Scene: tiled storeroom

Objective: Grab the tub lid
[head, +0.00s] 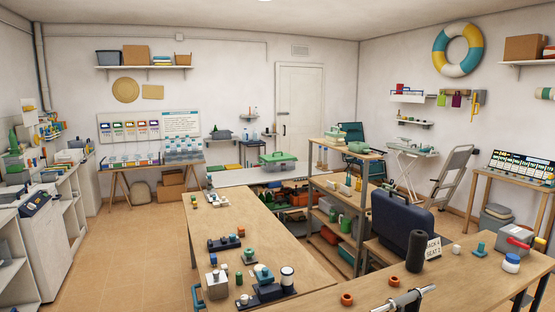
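A clear tub (270,165) with a green lid (278,156) stands on a white-topped surface (240,177) in the middle of the room, beyond the long wooden bench. The lid appears to sit on top of the tub. A small white tub (510,266) with a blue lid (512,257) stands on the front bench at the right. Neither of my grippers shows in the head view, so I cannot see their state.
A long wooden bench (222,238) with several small fittings runs toward me. The front bench (465,283) holds a black cylinder (417,251), orange rings and a metal bar (405,299). A dark blue case (402,215) and a wooden shelf unit (345,192) stand beyond. Tiled floor (130,250) is clear at left.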

